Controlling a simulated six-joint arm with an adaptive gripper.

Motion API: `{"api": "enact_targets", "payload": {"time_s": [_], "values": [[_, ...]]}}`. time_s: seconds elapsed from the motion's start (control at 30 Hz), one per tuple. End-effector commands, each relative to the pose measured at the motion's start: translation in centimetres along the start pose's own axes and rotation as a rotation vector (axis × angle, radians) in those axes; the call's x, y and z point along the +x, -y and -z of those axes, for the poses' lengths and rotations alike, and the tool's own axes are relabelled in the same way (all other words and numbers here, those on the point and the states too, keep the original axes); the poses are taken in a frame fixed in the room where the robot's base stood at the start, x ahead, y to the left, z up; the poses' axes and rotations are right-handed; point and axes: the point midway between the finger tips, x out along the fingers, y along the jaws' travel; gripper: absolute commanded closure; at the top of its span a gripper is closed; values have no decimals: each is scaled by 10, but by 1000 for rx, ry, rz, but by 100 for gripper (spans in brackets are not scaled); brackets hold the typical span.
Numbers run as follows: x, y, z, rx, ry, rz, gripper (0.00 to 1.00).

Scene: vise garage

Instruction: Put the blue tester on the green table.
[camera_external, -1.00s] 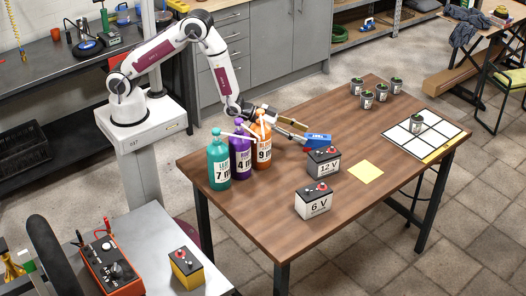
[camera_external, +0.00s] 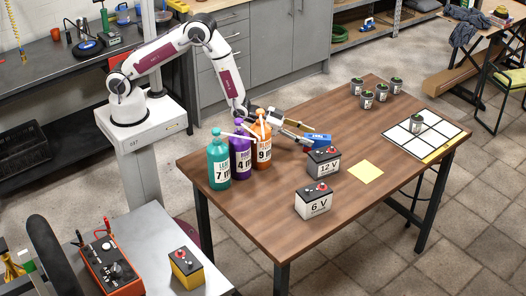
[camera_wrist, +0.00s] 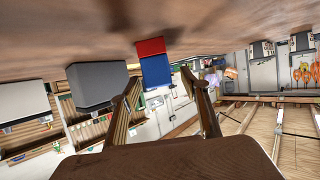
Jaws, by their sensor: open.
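The blue tester (camera_external: 319,140) stands on the brown wooden table (camera_external: 250,210), just behind the 12 V battery. In the wrist view, the tester (camera_wrist: 156,71) shows blue with a red part and sits between the two finger lines, beyond or level with the tips. My gripper (camera_external: 302,131) is open and low over the table, left of the tester, with its fingers pointing at it. In the wrist view, the gripper (camera_wrist: 160,84) shows a clear gap between its fingers. I cannot tell whether a finger touches the tester. No green table is plain to see.
The 12 V battery (camera_external: 323,163) is close to the tester, and the 6 V battery (camera_external: 314,201) is in front. Three bottles (camera_external: 240,156) stand left of my gripper. A yellow sheet (camera_external: 366,172), a white grid (camera_external: 405,138) and several small pots (camera_external: 367,100) lie to the right.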

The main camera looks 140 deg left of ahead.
Motion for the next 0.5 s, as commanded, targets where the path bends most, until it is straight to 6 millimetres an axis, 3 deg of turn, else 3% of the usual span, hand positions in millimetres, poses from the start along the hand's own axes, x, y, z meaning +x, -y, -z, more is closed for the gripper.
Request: {"api": "enact_targets", "payload": {"time_s": [0.5], "values": [[34,-1,4,0,0,0,54]]}}
